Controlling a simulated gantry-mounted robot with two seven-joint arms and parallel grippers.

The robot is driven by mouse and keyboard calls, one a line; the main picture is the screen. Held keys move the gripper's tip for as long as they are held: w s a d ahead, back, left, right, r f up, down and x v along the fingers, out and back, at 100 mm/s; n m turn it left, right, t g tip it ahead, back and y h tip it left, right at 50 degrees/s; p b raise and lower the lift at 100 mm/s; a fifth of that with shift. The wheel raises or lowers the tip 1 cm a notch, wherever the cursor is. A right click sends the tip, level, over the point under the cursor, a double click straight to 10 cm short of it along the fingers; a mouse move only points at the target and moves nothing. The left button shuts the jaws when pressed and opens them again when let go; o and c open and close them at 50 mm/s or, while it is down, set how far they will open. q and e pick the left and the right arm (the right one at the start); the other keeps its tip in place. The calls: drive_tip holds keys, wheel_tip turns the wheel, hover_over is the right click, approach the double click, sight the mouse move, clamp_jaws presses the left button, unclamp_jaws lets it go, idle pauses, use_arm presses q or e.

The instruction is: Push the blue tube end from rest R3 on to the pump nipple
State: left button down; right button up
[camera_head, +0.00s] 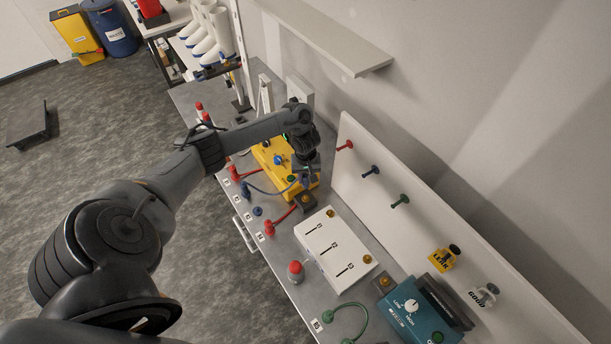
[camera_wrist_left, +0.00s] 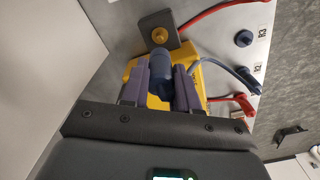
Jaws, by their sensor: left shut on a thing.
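My left gripper (camera_head: 305,172) is over the yellow pump unit (camera_head: 265,158) on the bench. In the left wrist view its two fingers (camera_wrist_left: 160,90) are shut on a blue tube end (camera_wrist_left: 161,66), a short dark blue cylinder. The blue tube (camera_head: 262,190) curves from the gripper across to a blue piece at the bench's front edge. The yellow unit (camera_wrist_left: 153,101) lies behind the fingers in the wrist view. The pump nipple is hidden, and I cannot tell whether the tube end touches it. My right gripper is not in view.
A grey block with a yellow knob (camera_wrist_left: 160,36) and a red tube (camera_head: 284,215) stand close by. A white panel (camera_head: 335,250) and a teal device (camera_head: 415,308) lie nearer. An upright white board (camera_head: 400,180) with coloured pegs bounds the bench's wall side.

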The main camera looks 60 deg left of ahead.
sight(306, 185)
use_arm(q)
drive_tip(key=shift+r+p, duration=0.25)
drive_tip(key=shift+p, duration=0.05)
wheel_tip(306, 185, down, 4)
drive_tip(key=shift+r+b, duration=0.2)
drive_tip(key=shift+b, duration=0.85)
drive_tip(key=shift+f+b, duration=0.6)
drive_tip(key=shift+f, duration=0.65)
drive_tip(key=shift+p, duration=1.35)
drive_tip(key=shift+f+b, duration=0.75)
drive_tip(key=shift+f, duration=0.8)
drive_tip(key=c, duration=0.8)
unclamp_jaws()
